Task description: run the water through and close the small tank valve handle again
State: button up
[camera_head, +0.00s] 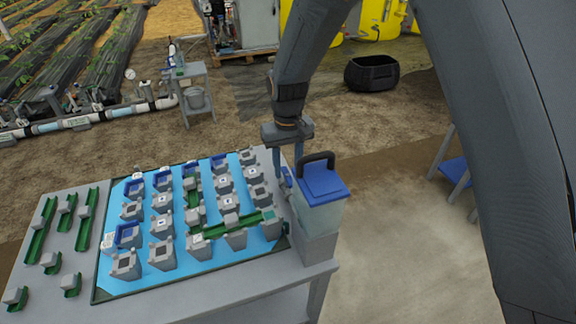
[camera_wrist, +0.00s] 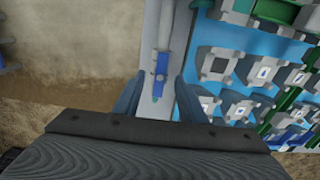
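The small tank (camera_head: 320,218) is a clear box with a blue lid and black carry handle. It stands on a grey block at the table's right corner. Its blue valve handle (camera_wrist: 161,66) shows in the wrist view, lying lengthwise along the pale strip beside the board. In the head view the handle (camera_head: 288,178) is small and partly hidden. My gripper (camera_head: 288,168) points down beside the tank's left side. In the wrist view my gripper (camera_wrist: 158,88) has its two fingers apart, with the handle in line with the gap. Contact cannot be told.
The blue board (camera_head: 205,250) carries several grey posts and green and blue channels. Loose green channel pieces (camera_head: 40,232) lie on the table's left. The tank stands close to my gripper's right. A black tub (camera_head: 371,73) and a small stand (camera_head: 190,75) are farther back on soil.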

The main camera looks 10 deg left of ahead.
aim_at(288, 175)
jog(key=shift+f+b, duration=0.95)
jog(key=shift+f, duration=1.3)
grip_shut()
jog(key=m+p, duration=0.2)
jog(key=m, duration=0.3)
jog(key=shift+r, duration=0.15)
jog(key=m+p, duration=0.2)
jog(key=m, duration=0.3)
jog(key=m+p, duration=0.1)
jog(key=m, duration=0.4)
jog(key=shift+p, duration=0.35)
jog(key=m+p, duration=0.1)
jog(key=m, duration=0.3)
jog(key=shift+m, duration=0.3)
